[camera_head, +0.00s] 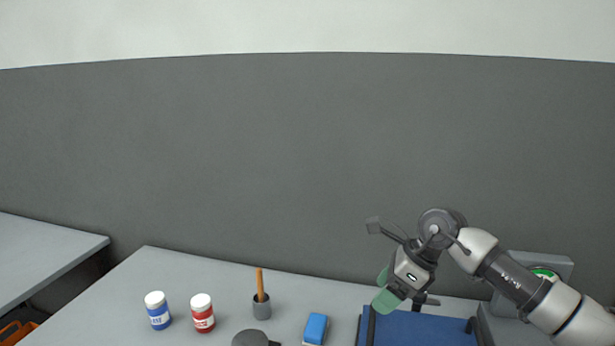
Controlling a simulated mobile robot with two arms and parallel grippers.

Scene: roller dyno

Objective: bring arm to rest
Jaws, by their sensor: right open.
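My right arm comes in from the right edge of the head view. Its gripper (384,291) with green fingertips is open and points down and to the left, over the back left part of a blue-topped machine (425,328). I see nothing between its fingers. The left gripper does not show.
A grey box (540,264) stands behind my arm. Another table (45,255) is left.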

